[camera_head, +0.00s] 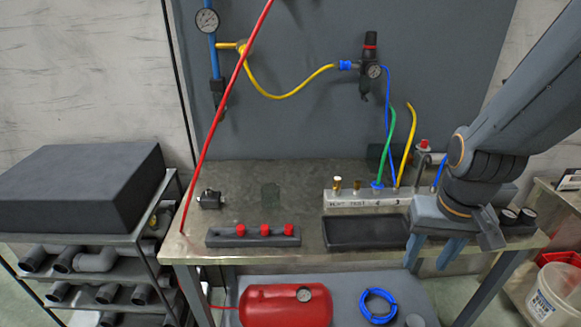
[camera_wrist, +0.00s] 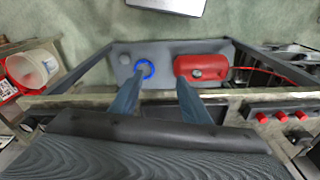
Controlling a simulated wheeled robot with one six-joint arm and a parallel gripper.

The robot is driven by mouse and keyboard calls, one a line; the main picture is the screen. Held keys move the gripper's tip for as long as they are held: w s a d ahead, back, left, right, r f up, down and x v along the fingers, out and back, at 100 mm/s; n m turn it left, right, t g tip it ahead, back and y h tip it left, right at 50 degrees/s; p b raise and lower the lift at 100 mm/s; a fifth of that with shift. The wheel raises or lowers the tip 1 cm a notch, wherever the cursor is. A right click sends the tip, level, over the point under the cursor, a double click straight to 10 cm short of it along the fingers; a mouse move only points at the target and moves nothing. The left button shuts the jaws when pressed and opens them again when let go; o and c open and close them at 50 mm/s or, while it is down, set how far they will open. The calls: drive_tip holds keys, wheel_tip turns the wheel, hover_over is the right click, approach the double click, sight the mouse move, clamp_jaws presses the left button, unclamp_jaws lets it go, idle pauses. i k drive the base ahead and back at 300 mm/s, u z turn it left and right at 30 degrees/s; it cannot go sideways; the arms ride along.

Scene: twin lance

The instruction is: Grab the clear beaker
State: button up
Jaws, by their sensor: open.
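My gripper (camera_head: 432,252) is at the right front of the workbench (camera_head: 180,250), pointing down past its front edge. In the wrist view my gripper (camera_wrist: 157,97) has its two blue-grey fingers apart with nothing between them. I cannot clearly make out a clear beaker in either view.
A black tray (camera_head: 366,233), a fitting block (camera_head: 352,198) and a bar with red knobs (camera_head: 253,236) sit on the bench. A red hose (camera_head: 222,113) crosses upward. Below are a red tank (camera_head: 286,306) and a blue coil (camera_head: 378,306). A white bucket (camera_head: 556,295) stands right.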

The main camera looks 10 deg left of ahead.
sight(270, 192)
drive_tip(key=u, duration=0.55)
drive_tip(key=k, duration=0.65)
drive_tip(key=u, duration=0.7)
drive_tip(key=i, duration=1.2)
drive_tip(key=z, duration=0.85)
